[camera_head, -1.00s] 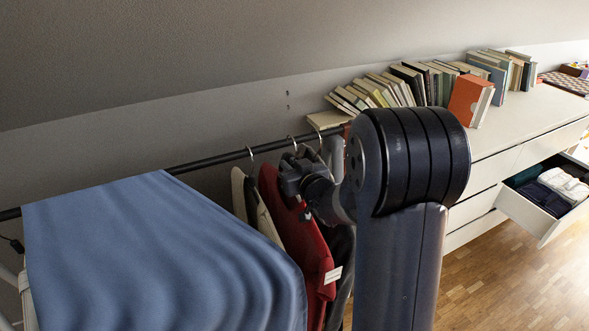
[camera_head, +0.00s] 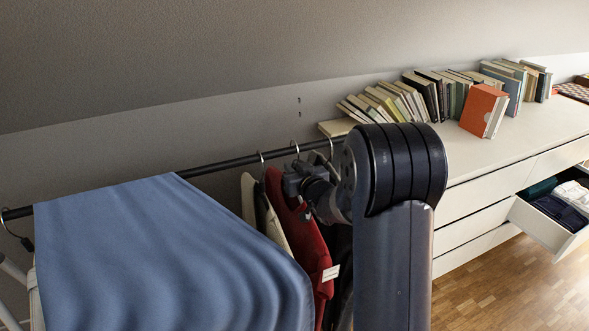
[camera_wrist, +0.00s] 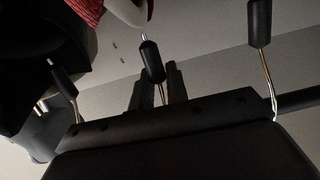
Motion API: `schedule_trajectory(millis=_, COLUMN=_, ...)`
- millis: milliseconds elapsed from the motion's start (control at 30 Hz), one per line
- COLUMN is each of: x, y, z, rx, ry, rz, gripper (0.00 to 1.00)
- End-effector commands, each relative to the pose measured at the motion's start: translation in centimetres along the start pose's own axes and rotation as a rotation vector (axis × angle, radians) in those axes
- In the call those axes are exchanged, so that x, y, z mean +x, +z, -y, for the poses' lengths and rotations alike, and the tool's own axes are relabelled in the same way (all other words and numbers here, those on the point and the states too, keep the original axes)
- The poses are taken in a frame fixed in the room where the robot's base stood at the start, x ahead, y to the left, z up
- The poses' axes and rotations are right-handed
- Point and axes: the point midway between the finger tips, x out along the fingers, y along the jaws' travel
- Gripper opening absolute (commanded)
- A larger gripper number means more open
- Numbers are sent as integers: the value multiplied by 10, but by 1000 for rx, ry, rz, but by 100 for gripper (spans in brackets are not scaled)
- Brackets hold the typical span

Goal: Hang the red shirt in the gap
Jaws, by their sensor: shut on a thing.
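The red shirt (camera_head: 312,255) hangs on a hanger among the other clothes on the dark rail (camera_head: 228,163). A small white tag shows on its edge. My gripper (camera_head: 290,182) is at the neck of its hanger, just below the hook, and is shut on it. The hook looks level with the rail; whether it bears on the rail I cannot tell. In the wrist view my gripper (camera_wrist: 163,82) is at the middle hanger's black neck (camera_wrist: 151,62). Red cloth (camera_wrist: 88,9) shows at the top left. The gap cannot be clearly made out.
A blue cloth (camera_head: 165,255) covers the rail's left part. A cream garment (camera_head: 249,200) hangs left of the shirt, and a dark garment (camera_head: 340,255) hangs close to its right. A white dresser (camera_head: 480,165) with books and an open drawer (camera_head: 550,225) stands at the right.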

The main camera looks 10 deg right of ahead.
Motion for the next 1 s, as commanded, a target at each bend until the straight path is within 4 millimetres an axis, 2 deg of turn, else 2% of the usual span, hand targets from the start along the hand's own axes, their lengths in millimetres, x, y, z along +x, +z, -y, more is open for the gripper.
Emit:
schedule_trajectory(millis=400, x=0, y=3, z=0, rx=0, ry=0, rz=-2, gripper=0)
schedule_trajectory(millis=433, x=0, y=3, z=0, rx=0, ry=0, rz=-2, gripper=16)
schedule_trajectory(millis=733, x=0, y=3, z=0, rx=0, ry=0, rz=-1, gripper=40)
schedule_trajectory(millis=1000, x=-1, y=4, z=0, rx=0, ry=0, rz=1, gripper=41)
